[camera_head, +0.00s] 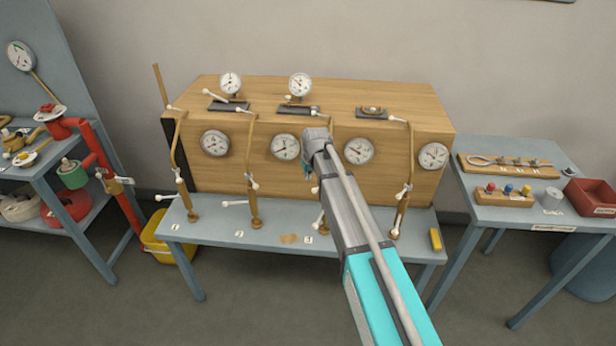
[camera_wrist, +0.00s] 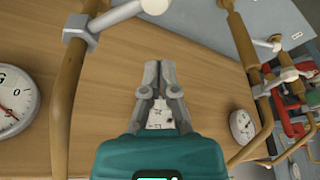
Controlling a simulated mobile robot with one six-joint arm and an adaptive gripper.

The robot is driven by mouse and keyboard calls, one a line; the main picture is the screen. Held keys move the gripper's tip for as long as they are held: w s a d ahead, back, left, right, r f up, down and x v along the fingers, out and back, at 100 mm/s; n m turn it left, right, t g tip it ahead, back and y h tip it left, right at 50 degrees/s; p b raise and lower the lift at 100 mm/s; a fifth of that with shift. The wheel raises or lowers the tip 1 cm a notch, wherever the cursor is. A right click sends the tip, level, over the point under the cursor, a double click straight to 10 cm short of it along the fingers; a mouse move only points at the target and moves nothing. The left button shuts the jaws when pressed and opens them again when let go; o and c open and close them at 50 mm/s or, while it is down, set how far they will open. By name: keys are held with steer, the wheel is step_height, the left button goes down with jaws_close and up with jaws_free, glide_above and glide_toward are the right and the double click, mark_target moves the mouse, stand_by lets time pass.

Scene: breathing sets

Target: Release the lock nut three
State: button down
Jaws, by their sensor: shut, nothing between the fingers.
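Several brown pipe posts with white-handled fittings stand before a wooden cabinet (camera_head: 230,122). Small number tags lie by their feet, one reading 3 (camera_head: 308,240). The third post (camera_head: 323,222) is mostly hidden behind my arm, and I cannot make out its lock nut. In the wrist view, a brown pipe (camera_wrist: 65,105) at left carries a grey clamp (camera_wrist: 80,30) with a white lever (camera_wrist: 128,16); I cannot tell which set it belongs to. My gripper (camera_wrist: 159,72) is shut and empty, pointing along the cabinet front, apart from that pipe. In the head view my arm mostly hides it.
Dial gauges (camera_head: 359,151) line the cabinet front. A yellow block (camera_head: 435,239) lies at the bench's right end. A side table (camera_head: 520,212) with a red bin (camera_head: 592,196) stands at right. Red pipework (camera_head: 115,180) and a yellow bucket (camera_head: 157,240) are at left.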

mark_target(314, 191)
steer(key=shift+s+d+f+b, duration=0.4)
steer(key=shift+s+f, duration=0.1)
steer(key=shift+s, duration=0.2)
steer(key=shift+s+d+f+b, duration=0.35)
steer(key=shift+s+f, duration=0.15)
steer(key=shift+s, duration=0.15)
steer(key=shift+a, duration=0.1)
steer(key=shift+s+a, duration=0.1)
